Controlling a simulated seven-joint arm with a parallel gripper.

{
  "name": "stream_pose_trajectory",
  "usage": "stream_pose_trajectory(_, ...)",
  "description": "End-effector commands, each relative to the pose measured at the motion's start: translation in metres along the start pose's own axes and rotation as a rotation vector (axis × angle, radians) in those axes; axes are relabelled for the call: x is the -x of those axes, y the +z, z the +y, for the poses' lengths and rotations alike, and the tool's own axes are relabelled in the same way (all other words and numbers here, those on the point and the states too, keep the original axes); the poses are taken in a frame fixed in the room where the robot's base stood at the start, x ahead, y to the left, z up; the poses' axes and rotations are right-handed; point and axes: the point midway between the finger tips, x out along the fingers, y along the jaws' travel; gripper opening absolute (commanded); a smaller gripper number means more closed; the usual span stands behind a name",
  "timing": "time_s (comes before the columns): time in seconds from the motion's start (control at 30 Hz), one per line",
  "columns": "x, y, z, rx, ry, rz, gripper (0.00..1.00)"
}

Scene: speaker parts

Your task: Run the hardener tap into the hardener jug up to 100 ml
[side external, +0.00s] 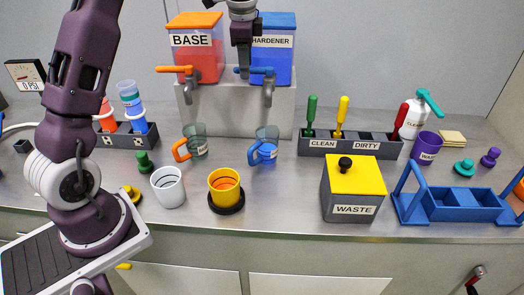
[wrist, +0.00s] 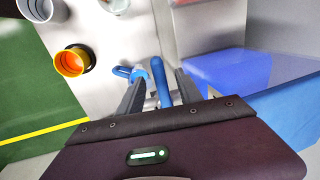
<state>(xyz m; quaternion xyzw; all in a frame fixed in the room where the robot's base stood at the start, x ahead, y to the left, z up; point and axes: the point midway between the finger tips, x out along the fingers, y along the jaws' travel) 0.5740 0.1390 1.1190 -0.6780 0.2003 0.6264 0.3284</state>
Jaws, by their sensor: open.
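The hardener jug (side external: 267,142), clear with a blue handle, stands on the counter below the hardener tap (side external: 267,88). Blue shows low in the jug; its graduations are too small to read. The tap's blue lever (side external: 261,70) lies roughly level, on the blue HARDENER tank (side external: 275,50). My gripper (side external: 243,72) points down at the lever's left end, its fingers open. In the wrist view my gripper (wrist: 156,82) has blue between and beside its fingers; contact cannot be told. Whether liquid is running cannot be told.
The BASE tank (side external: 195,50) with an orange tap stands left of the hardener tank. An orange-handled jug (side external: 197,142) stands left of the hardener jug. A white cup (side external: 168,187), a yellow cup (side external: 224,183) and the WASTE bin (side external: 353,190) stand in front. Counter between them is clear.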

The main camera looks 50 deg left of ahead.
Motion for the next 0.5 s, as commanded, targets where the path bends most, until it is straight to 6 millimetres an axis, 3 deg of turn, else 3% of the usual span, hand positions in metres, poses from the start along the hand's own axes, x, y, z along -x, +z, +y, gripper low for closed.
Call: stream_pose_trajectory(0.5,0.001,0.035,0.002,0.003,0.000,0.000,0.42)
